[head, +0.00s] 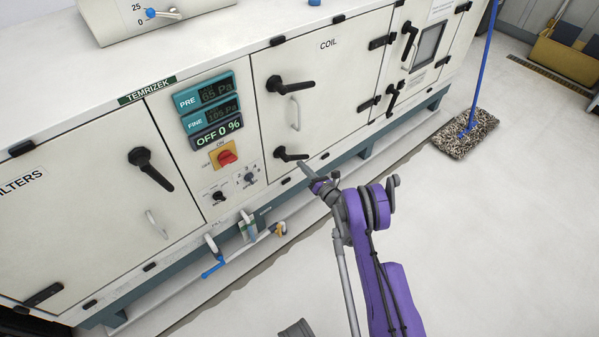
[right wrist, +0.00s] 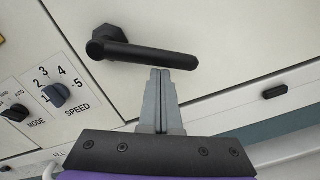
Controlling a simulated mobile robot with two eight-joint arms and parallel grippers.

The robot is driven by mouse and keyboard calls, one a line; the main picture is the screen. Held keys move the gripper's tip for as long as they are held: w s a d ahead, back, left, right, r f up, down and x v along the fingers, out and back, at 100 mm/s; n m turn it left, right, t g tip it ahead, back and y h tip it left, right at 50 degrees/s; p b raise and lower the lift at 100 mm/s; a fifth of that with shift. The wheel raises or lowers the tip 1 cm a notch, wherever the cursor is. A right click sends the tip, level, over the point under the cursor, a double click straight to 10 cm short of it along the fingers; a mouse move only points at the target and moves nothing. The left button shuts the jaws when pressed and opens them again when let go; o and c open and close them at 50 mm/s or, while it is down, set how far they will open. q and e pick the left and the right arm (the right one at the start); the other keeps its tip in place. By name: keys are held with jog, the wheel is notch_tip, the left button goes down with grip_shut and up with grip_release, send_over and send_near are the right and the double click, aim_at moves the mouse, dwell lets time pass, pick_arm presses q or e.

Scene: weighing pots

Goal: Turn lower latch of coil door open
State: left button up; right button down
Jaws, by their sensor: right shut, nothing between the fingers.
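The coil door (head: 322,88) is a white panel labelled COIL and looks closed. Its lower latch (head: 291,155) is a black lever pointing right from its hub. In the right wrist view the lower latch (right wrist: 150,55) crosses the upper middle, with its hub at left and free end at right. My right gripper (head: 310,172) is shut and empty. In the right wrist view its fingertips (right wrist: 160,73) are just below the lever, nearer the free end; I cannot tell whether they touch it. My left gripper is not in view.
The upper latch (head: 290,86) and a pale pull handle (head: 295,113) are on the same door. A control panel with a red switch (head: 227,157) is to the left. Pipes with a blue valve handle (head: 213,267) run low along the cabinet. A mop (head: 466,132) stands at right; the floor between is clear.

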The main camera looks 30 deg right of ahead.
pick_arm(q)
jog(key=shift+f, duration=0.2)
pick_arm(e)
jog(key=shift+d+r+n, duration=0.75)
jog(key=shift+r+n, duration=0.2)
jog(key=shift+n, duration=0.05)
